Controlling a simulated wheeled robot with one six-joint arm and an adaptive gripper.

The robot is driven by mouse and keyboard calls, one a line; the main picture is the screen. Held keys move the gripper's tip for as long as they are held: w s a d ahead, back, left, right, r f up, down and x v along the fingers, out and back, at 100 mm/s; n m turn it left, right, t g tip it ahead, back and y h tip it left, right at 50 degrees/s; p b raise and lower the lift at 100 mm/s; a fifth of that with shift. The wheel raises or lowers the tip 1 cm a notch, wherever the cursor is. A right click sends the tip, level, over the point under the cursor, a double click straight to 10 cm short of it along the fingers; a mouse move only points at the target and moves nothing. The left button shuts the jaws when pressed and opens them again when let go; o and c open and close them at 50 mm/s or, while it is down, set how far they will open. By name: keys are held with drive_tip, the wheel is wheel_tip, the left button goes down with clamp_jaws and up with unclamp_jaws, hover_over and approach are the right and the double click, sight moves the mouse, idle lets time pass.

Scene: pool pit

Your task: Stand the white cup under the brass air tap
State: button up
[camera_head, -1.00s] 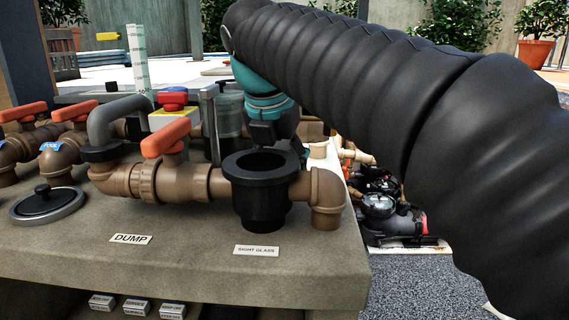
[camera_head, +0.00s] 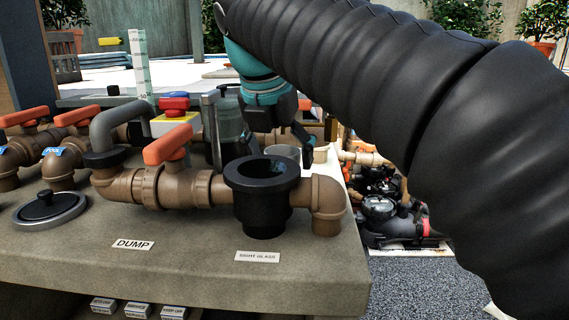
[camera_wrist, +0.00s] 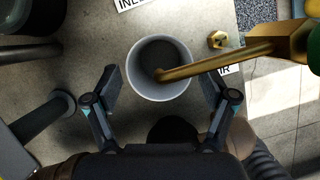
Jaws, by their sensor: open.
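The white cup (camera_wrist: 133,80) stands upright on the grey counter in the wrist view. The brass air tap (camera_wrist: 245,56) comes in from the right, and its spout end shows over the cup's mouth. My gripper (camera_wrist: 159,82) is open, with one finger to the left of the cup and one to the right. Gaps show between both fingers and the cup wall. In the head view a pale rim, likely the cup (camera_head: 283,151), shows behind the black sight-glass pot, below my gripper (camera_head: 290,146).
The black sight-glass pot (camera_head: 262,200) and brown pipes with orange handles (camera_head: 168,145) stand in front. A brass nut-like fitting (camera_wrist: 218,40) lies near the cup. A dark post (camera_wrist: 45,115) stands left of my gripper.

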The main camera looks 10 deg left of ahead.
drive_tip(key=d+v, duration=0.1)
drive_tip(key=v, duration=0.7)
drive_tip(key=shift+a+r, duration=0.3)
drive_tip(key=shift+a, duration=0.2)
drive_tip(key=shift+s, duration=0.1)
